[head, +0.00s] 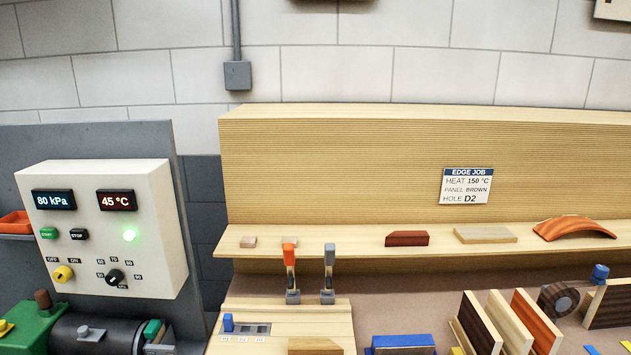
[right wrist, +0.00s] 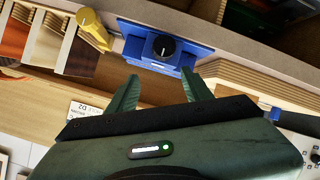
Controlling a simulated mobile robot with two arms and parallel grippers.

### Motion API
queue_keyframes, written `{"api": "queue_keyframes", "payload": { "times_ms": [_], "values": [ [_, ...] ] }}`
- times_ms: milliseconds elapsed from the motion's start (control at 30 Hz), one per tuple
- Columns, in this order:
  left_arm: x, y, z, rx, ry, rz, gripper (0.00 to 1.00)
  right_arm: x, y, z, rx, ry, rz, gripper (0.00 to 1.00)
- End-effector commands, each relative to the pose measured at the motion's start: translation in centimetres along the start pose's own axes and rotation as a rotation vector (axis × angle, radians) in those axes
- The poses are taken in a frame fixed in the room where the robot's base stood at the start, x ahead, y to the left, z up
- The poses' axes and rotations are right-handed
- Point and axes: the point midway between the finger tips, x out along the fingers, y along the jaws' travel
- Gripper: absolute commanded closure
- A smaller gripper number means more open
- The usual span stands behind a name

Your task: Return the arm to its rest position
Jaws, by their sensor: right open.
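My right gripper (right wrist: 159,84) shows in the right wrist view, with its two green fingers spread apart and nothing between them. Its tips point toward a blue unit with a black knob (right wrist: 164,47); whether they touch it I cannot tell. The head view shows neither gripper and no arm. My left gripper is out of view.
A white control box (head: 105,232) stands at left, reading 80 kPa and 45 °C with a green light on. Two upright clamps, orange-tipped (head: 290,270) and grey-tipped (head: 328,270), stand mid-bench. Upright panels (head: 536,320) are at right. A shelf (head: 345,246) holds several pieces.

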Motion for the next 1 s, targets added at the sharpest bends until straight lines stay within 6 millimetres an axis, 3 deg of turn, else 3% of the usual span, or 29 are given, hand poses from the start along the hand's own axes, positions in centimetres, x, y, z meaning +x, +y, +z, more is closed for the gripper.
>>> {"api": "queue_keyframes", "payload": {
  "times_ms": [33, 100, 200, 400, 533, 767, 1000],
  "values": [
    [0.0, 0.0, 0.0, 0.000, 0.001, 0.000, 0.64, -0.9, -1.0, 3.2, 0.048, -0.106, -0.041, 0.50],
    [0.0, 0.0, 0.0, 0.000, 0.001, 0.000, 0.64, -2.3, -2.3, 6.9, 0.102, -0.238, -0.092, 0.50],
    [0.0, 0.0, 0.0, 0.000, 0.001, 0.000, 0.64, -4.6, -3.9, 10.9, 0.159, -0.390, -0.152, 0.50],
    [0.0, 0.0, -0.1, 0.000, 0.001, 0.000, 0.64, -9.3, -6.5, 16.4, 0.239, -0.632, -0.252, 0.50],
    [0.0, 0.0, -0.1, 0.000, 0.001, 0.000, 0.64, -12.6, -7.9, 19.1, 0.278, -0.768, -0.309, 0.50],
    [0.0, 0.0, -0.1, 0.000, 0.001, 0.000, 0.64, -8.6, -10.7, 23.6, 0.273, -0.797, -0.319, 0.50],
    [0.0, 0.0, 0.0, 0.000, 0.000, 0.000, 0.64, -4.7, -14.7, 30.9, 0.263, -0.832, -0.333, 0.50]
  ]
}}
